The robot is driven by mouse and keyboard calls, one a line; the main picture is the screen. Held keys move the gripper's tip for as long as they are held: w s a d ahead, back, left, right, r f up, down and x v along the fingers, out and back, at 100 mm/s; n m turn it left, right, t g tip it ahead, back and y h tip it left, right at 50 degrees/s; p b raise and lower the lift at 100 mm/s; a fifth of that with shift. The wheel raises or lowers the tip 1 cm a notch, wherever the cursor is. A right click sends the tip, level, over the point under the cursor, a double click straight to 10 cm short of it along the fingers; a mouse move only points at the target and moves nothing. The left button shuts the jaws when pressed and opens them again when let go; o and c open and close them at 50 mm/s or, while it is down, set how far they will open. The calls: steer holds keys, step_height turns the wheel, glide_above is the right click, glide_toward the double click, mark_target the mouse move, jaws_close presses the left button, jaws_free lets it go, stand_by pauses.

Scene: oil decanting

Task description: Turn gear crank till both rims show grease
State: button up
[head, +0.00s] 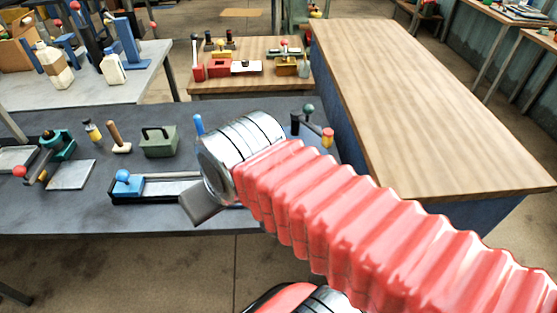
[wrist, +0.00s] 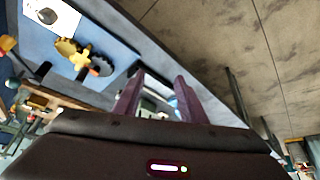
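In the wrist view, a yellow gear (wrist: 68,48) and a dark gear (wrist: 101,66) sit side by side on a blue surface, left of and apart from my gripper. I cannot make out grease on their rims at this size. No crank handle can be told for sure. My gripper (wrist: 156,95) has its two purple fingers spread, with no object clearly held between them. In the head view my red-sleeved arm crosses the right half of the dark table (head: 60,215) and hides part of it; the gripper's fingers and the gears cannot be made out there.
On the dark table stand a blue-knobbed slide (head: 128,183), a green box (head: 159,141), a wooden-handled tool (head: 118,138) and a teal device (head: 57,144). A dark-green-knobbed post (head: 308,109) stands behind my arm. A long bare wooden bench (head: 430,110) lies at right.

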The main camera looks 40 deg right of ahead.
steer(key=w+d+m+g, duration=0.1)
steer(key=w+d+m, duration=0.4)
steer(key=d+m, duration=0.2)
steer(key=w+d+m+g, duration=0.2)
steer(key=w+d+m, duration=0.4)
steer(key=d+m, duration=0.1)
steer(key=w+d+m+g, duration=0.2)
steer(key=w+d+m, duration=0.3)
steer(key=d, duration=0.3)
steer(key=shift+w+d+f+m, duration=0.3)
steer(key=shift+d+f+m, duration=0.05)
steer(key=shift+m, duration=0.55)
steer(key=r+m, duration=0.1)
steer(key=m, duration=0.2)
steer(key=r+m, duration=0.1)
steer(key=m, duration=0.2)
steer(key=r+m, duration=0.1)
steer(key=m, duration=0.2)
steer(key=shift+w+d+r+m+g, duration=0.1)
steer(key=shift+w+d+m+g, duration=0.2)
steer(key=shift+w+d+m, duration=0.1)
